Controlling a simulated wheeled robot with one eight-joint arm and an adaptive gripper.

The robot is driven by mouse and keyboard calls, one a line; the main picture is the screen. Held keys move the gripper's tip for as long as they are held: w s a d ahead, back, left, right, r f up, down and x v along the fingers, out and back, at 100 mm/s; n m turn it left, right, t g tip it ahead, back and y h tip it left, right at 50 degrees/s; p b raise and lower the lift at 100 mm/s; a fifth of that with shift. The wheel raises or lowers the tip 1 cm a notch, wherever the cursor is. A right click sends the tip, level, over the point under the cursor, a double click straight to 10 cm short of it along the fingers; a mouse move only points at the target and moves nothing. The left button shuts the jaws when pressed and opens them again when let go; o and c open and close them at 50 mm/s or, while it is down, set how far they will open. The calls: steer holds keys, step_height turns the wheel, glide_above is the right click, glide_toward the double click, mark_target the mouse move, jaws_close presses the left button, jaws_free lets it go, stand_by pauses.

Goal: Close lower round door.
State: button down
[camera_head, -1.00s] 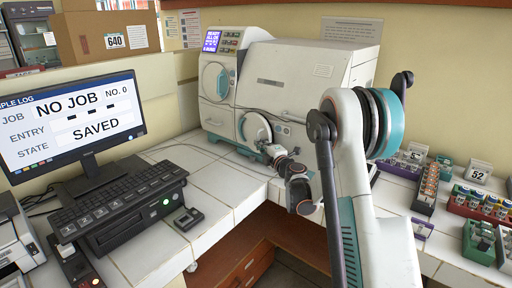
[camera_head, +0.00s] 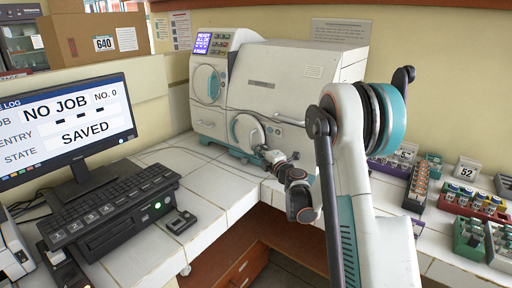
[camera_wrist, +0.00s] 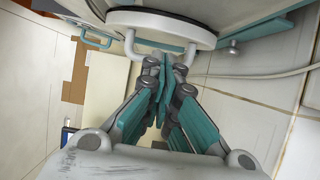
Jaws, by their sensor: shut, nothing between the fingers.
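The lower round door (camera_head: 248,131) is a white disc with a teal ring, low on the front of the white incubator (camera_head: 290,78). It also fills the top of the wrist view (camera_wrist: 165,24), with a white bow handle (camera_wrist: 150,46) on its face. The door's edge seems to stand off the teal ring behind it; how far is hard to tell. My gripper (camera_head: 264,151) is at the door's lower right. In the wrist view its teal fingers (camera_wrist: 163,66) are shut and empty, with tips close to the handle; contact cannot be told.
An upper round door (camera_head: 206,84) sits against the incubator front. A cable runs over the white tiled counter (camera_head: 208,160). A monitor (camera_head: 65,125) and keyboard (camera_head: 105,205) stand at left. Racks of vials (camera_head: 475,203) are at right. Open floor lies before the counter.

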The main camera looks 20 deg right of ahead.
steer(key=s+a+n+g+y+p, duration=0.1)
steer(key=s+a+n+y+p, duration=0.3)
steer(key=s+p, duration=0.55)
steer(key=w+y+b, duration=0.1)
steer(key=w+b, duration=0.1)
steer(key=w, duration=1)
steer(key=shift+w+d+r+m, duration=0.15)
steer(key=shift+d+r+m, duration=0.05)
steer(key=shift+d+m, duration=0.25)
